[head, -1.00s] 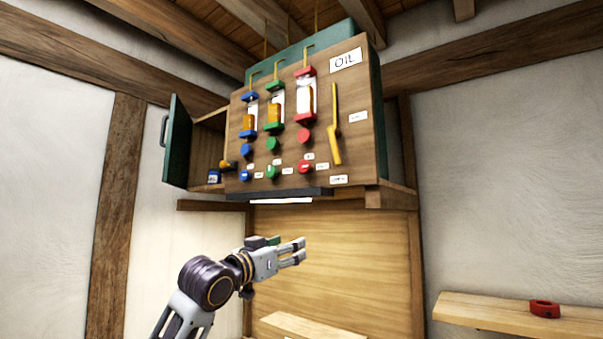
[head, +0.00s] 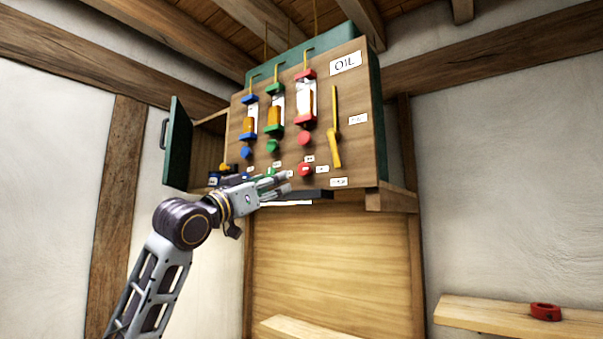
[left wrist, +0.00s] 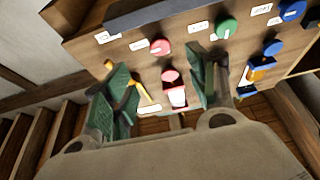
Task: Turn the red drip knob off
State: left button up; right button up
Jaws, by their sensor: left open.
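The oil panel (head: 355,135) has blue, green and red columns. The red column has a lower red knob (head: 305,170) with small labels around it, and an upper red knob (head: 304,139) under its oil glass. My left gripper (head: 283,179) is open and empty, just left of and slightly below the lower red knob, in front of the panel. In the left wrist view, which is upside down, the lower red knob (left wrist: 161,46) and upper red knob (left wrist: 172,75) show between the spread fingers. No contact is visible. The label text is too small to read.
The lower green knob is partly behind my gripper in the head view. A yellow lever (head: 335,130) stands right of the red column. A green cabinet door (head: 178,145) hangs open at left. A shelf (head: 500,318) with a red ring (head: 545,311) is at lower right.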

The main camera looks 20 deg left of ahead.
aim_at(303, 171)
pick_arm(q)
jog(key=shift+w, duration=0.1)
jog(key=p+x, duration=0.4)
jog(key=x, duration=0.7)
jog(key=shift+d+r, duration=0.1)
jog(key=shift+r, duration=0.15)
jog(key=shift+p+x, duration=0.45)
jog(key=shift+x, duration=0.75)
jog(key=shift+f, duration=0.1)
jog(key=c, duration=1)
jog(key=shift+c, duration=0.2)
